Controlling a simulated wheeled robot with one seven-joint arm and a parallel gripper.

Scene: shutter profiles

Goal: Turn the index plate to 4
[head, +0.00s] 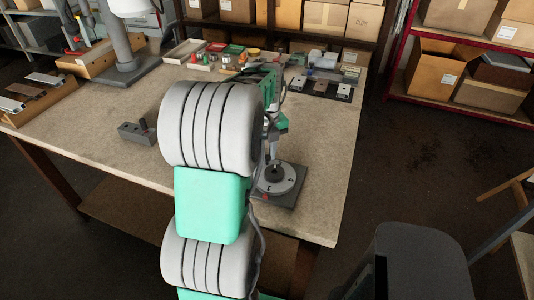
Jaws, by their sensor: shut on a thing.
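The index plate (290,180) is a round light-grey disc with dark marks and a dark centre. It lies on a dark square base (289,199) near the front right of the table. A small red mark (265,197) shows at the front edge of the disc. The numbers are too small to read surely. My gripper (273,156) is above the back left part of the plate, partly hidden by my arm. It is shut on a part of the index plate, but the contact itself is hard to see.
The table (325,187) is clear to the right of the plate. A grey block with a dark peg (137,132) stands left of my arm. Small parts and trays (322,90) line the back.

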